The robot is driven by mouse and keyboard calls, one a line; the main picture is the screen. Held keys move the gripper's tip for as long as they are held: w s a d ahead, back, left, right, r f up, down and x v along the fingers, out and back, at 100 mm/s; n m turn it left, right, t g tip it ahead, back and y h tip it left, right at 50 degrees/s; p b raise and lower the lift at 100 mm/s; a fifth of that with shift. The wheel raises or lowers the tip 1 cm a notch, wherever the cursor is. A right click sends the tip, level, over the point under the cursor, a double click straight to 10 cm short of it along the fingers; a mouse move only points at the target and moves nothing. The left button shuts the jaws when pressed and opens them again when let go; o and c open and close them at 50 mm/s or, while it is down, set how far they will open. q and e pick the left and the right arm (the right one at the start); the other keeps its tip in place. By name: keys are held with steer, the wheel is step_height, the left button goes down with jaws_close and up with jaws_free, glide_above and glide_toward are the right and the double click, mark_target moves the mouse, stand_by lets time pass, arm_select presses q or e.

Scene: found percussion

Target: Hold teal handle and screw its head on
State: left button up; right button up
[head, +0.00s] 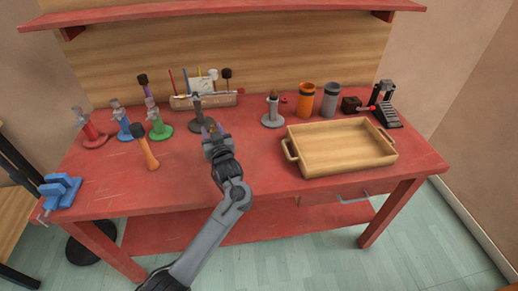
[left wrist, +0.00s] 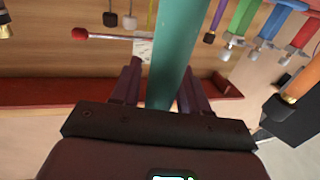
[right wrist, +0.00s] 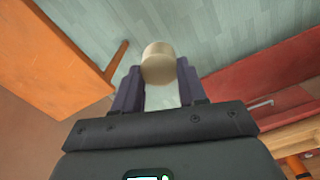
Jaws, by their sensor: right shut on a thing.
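The teal handle (left wrist: 174,60) runs between the fingers of my left gripper (left wrist: 160,75) in the left wrist view, slightly slanted. Whether both fingers press on it is unclear. In the head view my left gripper (head: 215,130) is above the middle of the table, and I cannot make out the handle there. My right gripper (right wrist: 160,80) is shut on a pale, cream cylindrical head (right wrist: 159,62) in the right wrist view, with the floor behind it. The right gripper is outside the head view. The head and the handle do not appear together in any view.
A wooden tray (head: 342,174) fills the table's right side. Red, blue and green stands (head: 158,132) are at left, near an orange-handled mallet (head: 148,152) and a blue vise (head: 60,191). A grey stand (head: 272,120) and two cups (head: 306,99) are behind. The front middle is clear.

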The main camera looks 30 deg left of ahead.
arm_select(q)
jaws_close()
